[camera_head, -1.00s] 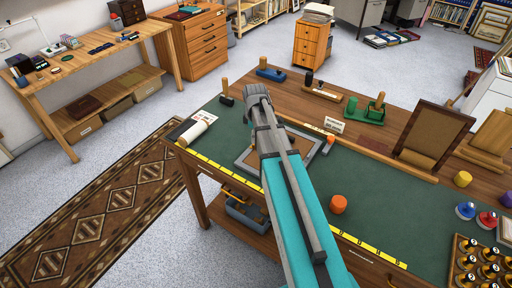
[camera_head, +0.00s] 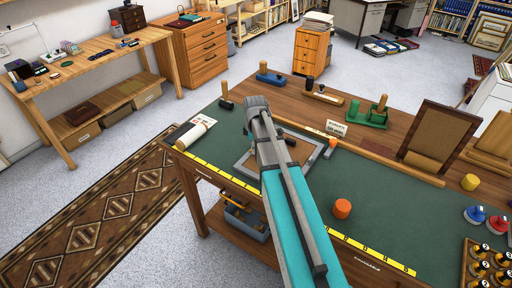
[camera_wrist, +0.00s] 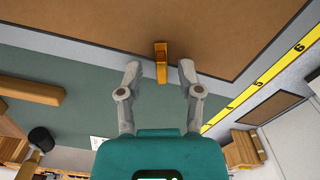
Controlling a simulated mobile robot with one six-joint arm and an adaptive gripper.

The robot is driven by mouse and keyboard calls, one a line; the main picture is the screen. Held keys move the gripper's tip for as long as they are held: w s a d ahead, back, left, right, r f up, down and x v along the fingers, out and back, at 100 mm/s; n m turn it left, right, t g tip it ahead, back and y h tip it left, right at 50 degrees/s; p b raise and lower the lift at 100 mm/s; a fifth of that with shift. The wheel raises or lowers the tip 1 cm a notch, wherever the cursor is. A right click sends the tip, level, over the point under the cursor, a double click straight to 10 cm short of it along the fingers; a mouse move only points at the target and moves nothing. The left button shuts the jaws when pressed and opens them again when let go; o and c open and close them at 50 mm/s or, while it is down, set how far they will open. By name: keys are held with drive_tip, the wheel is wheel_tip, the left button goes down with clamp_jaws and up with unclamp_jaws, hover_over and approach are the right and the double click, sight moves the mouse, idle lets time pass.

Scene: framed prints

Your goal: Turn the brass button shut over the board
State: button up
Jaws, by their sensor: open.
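The brass button (camera_wrist: 161,63) is a small upright bar in the wrist view, at the edge between the brown board (camera_wrist: 150,22) and the grey frame. Its upper part appears to lie over the board. My gripper (camera_wrist: 160,72) is open, one fingertip on either side of the button with a gap to each. It holds nothing. In the head view the grey frame (camera_head: 317,158) lies on the green mat, partly hidden by my arm. The button and my fingertips cannot be made out there.
A yellow ruler strip (camera_head: 213,168) runs along the bench's front edge. An orange cylinder (camera_head: 342,208) stands right of the frame, a white roll (camera_head: 190,136) to its left. A wooden rail (camera_head: 385,160) and upright brown panel (camera_head: 434,135) are behind. Green mat near the cylinder is clear.

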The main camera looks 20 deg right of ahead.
clamp_jaws()
drive_tip(key=shift+m, duration=0.3)
drive_tip(key=shift+s+a+m, duration=0.1)
drive_tip(key=shift+m, duration=0.9)
drive_tip(key=shift+s+a+m, duration=0.1)
drive_tip(key=shift+m, duration=0.9)
unclamp_jaws()
drive_tip(key=shift+r, duration=0.1)
